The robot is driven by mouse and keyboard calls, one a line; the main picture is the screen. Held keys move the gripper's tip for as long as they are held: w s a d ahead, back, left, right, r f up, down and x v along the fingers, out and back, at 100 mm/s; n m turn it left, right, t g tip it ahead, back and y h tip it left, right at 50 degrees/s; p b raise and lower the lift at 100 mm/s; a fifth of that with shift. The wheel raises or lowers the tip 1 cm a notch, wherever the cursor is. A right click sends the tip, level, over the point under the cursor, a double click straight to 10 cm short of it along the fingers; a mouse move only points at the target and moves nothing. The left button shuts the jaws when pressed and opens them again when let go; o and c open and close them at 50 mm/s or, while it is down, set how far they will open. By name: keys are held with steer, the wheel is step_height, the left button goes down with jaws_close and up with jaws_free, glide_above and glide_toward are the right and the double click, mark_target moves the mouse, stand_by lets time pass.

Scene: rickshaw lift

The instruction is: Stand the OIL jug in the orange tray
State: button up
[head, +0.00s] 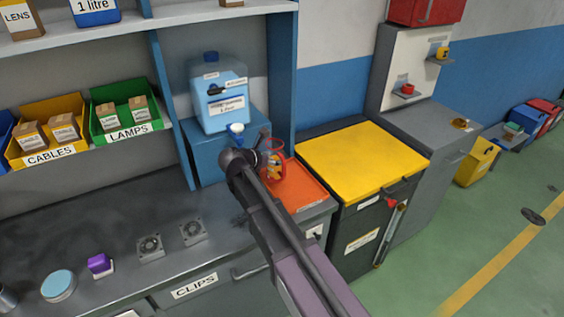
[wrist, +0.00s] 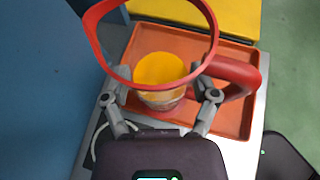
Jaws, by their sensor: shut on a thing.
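The jug (head: 275,170) looks see-through, with a red rim, a red handle and yellow contents low inside. No OIL lettering on it can be read. It also shows in the wrist view (wrist: 163,70), close below the camera. My gripper (wrist: 162,96) has a finger on each side of the jug and is shut on it. In the head view my gripper (head: 258,158) partly hides the jug. The orange tray (head: 307,190) lies on the counter's right end; in the wrist view the tray (wrist: 232,119) is below and around the jug. The jug looks upright; I cannot tell whether it touches the tray.
A blue box (head: 205,155) bearing a light-blue canister (head: 220,105) stands just left of the tray. A yellow-topped cabinet (head: 362,158) is right of it. Shelf bins are at left. Two fan-like parts (head: 193,231) and a purple item (head: 99,263) lie on the counter.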

steer(key=shift+w+d+f, duration=0.1)
steer(key=shift+w+d, duration=0.45)
steer(key=shift+w, duration=0.3)
steer(key=shift+w+d+f, duration=0.1)
steer(key=shift+w+d, duration=0.45)
steer(key=shift+w, duration=0.25)
steer(key=shift+w+d, duration=0.1)
steer(key=shift+w+d, duration=0.1)
steer(key=shift+w, duration=0.1)
steer(key=shift+w+d+f+b, duration=0.1)
steer(key=shift+w+f+b, duration=0.05)
steer(key=shift+f+b, duration=0.8)
steer(key=shift+w+d+f+b, duration=0.1)
steer(key=shift+f+b, duration=0.75)
steer(key=shift+b, duration=0.15)
steer(key=shift+f, duration=0.2)
steer(key=o, duration=1.2)
steer(key=shift+r, duration=0.1)
steer(key=shift+c, duration=0.2)
steer(key=shift+r, duration=0.15)
